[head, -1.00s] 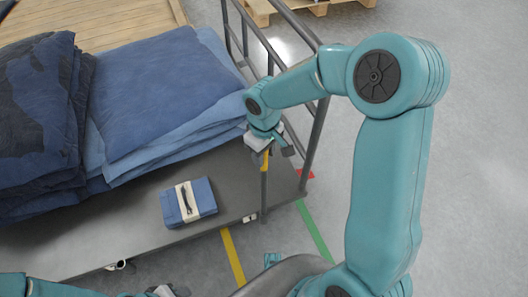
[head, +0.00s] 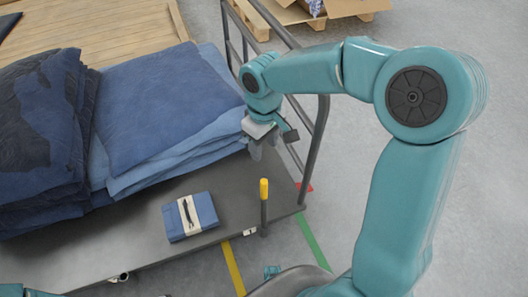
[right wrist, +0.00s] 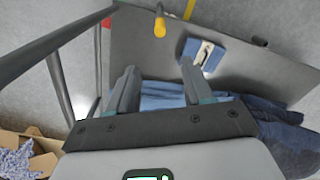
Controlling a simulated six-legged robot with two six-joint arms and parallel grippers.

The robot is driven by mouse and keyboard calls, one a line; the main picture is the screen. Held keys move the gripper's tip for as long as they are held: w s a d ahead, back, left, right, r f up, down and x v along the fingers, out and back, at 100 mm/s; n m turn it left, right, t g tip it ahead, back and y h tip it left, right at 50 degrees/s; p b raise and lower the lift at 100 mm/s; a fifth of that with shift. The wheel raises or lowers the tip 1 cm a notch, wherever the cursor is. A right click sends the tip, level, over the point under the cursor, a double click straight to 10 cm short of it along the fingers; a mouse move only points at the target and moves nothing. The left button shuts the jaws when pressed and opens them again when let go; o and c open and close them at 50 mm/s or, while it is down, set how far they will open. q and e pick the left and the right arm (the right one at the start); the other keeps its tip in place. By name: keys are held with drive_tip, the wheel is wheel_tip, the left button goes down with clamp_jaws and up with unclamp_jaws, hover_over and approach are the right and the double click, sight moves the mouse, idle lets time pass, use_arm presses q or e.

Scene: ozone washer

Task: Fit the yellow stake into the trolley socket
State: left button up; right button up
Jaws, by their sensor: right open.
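The yellow stake (head: 264,207), a grey post with a yellow top, stands upright at the trolley deck's near right corner. Its lower end meets the deck edge; the socket itself cannot be made out there. The stake also shows at the top of the right wrist view (right wrist: 160,24). My right gripper (head: 264,148) is open and empty, behind and above the stake, apart from it, near the trolley's rail. Its two spread fingers show in the right wrist view (right wrist: 158,75) with nothing between them. My left gripper is not in view.
The grey trolley deck (head: 120,238) carries stacked blue fabric (head: 160,90) and a small banded blue bundle (head: 189,216). A tubular rail (head: 318,140) stands close beside my right gripper. A cardboard box (head: 330,8) lies behind. Floor at the right is clear.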

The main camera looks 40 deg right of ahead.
drive_tip(key=s+a+f+m+y, duration=0.1)
drive_tip(key=s+a+f+y, duration=0.1)
drive_tip(key=a+f, duration=0.5)
drive_tip(key=s+a+f+y, duration=0.1)
drive_tip(key=s+a+f, duration=0.25)
drive_tip(key=f, duration=0.75)
drive_tip(key=s+a+f+m+y, duration=0.1)
drive_tip(key=s+a+f+m, duration=0.2)
drive_tip(key=s+f, duration=0.6)
drive_tip(key=shift+a, duration=0.65)
wheel_tip(320, 180, up, 14)
drive_tip(key=p, duration=1.4)
drive_tip(key=shift+r, duration=0.2)
